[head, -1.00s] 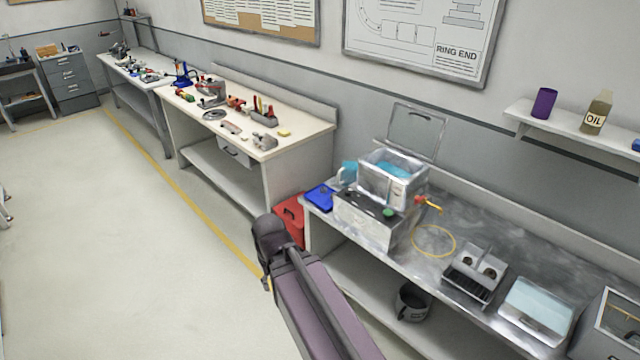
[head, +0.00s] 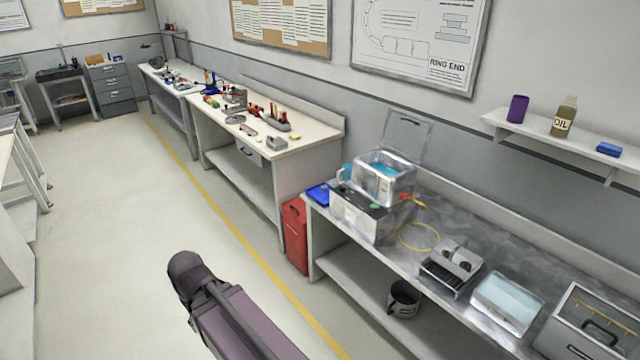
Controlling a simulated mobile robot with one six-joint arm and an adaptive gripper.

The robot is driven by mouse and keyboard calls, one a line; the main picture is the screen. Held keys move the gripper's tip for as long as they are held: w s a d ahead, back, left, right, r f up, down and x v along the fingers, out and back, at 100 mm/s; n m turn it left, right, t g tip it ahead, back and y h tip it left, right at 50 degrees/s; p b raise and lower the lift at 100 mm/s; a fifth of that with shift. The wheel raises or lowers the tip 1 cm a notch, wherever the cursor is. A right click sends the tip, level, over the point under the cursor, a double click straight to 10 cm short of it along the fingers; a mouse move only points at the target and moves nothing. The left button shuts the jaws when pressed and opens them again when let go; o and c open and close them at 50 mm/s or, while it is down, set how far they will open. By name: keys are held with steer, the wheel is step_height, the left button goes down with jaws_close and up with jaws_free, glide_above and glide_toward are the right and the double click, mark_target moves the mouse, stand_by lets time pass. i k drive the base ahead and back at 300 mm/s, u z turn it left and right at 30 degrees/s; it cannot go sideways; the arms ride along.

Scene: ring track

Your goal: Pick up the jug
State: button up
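A dark grey jug-like vessel with a handle (head: 404,299) stands upright on the lower shelf of the metal bench, under its front edge. A light blue item (head: 346,171) shows partly behind the machine on the bench top; it is too hidden to tell whether it is a jug. Part of my arm shows at the bottom of the head view, over the floor left of the bench and apart from both. My gripper is not in view.
The metal bench (head: 455,236) holds a grey box (head: 362,217) with a water-filled tank (head: 384,178), a yellow ring (head: 419,237) and glass-lidded cases. A red can (head: 296,236) stands at its left end. Open floor (head: 120,220) lies left.

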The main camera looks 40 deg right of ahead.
mark_target(346, 170)
steer(key=z, duration=0.05)
steer(key=k, duration=0.25)
steer(key=u, duration=0.25)
steer(key=i, duration=1.8)
steer(key=z, duration=0.7)
steer(key=i, duration=0.65)
steer(key=z, duration=1.05)
steer(key=i, duration=0.85)
steer(key=z, duration=0.5)
